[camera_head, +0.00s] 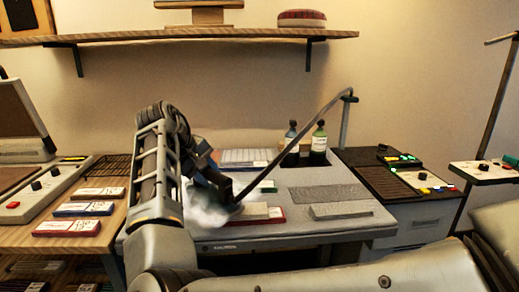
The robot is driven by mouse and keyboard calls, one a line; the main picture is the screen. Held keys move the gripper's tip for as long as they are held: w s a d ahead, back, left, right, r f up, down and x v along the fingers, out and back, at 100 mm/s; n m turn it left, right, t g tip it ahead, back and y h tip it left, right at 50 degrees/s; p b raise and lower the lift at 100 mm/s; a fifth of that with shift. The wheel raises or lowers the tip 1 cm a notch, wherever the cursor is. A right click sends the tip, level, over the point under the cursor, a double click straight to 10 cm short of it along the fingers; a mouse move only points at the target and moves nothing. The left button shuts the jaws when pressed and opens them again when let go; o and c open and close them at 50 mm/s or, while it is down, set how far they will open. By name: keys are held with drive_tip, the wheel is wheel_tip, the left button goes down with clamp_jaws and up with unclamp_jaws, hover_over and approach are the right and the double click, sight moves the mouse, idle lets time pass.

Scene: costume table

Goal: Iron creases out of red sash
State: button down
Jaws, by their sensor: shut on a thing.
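My gripper (212,178) is over the left part of the grey ironing table (300,178). It is shut on a dark iron (230,192), mostly hidden behind my arm and gripper. White steam spreads around the iron's lower left side. The iron is low, close to the table top; I cannot tell whether it touches cloth. A flat red piece (282,213), likely the red sash, lies just right of the iron near the table's front. A pale block-like piece lies over part of it. Its left part is hidden by the iron, steam and arm, and creases are too small to see.
The iron's cord (310,127) arcs to a post (346,118) at the back right. Two bottles (319,144) stand at the table's back. A grey slab (341,210) lies at front right. A wooden table (60,245) with labelled boxes is left; a control cabinet (400,212) is right.

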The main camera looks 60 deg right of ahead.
drive_tip(key=shift+r+p, duration=3.05)
drive_tip(key=shift+r, duration=0.05)
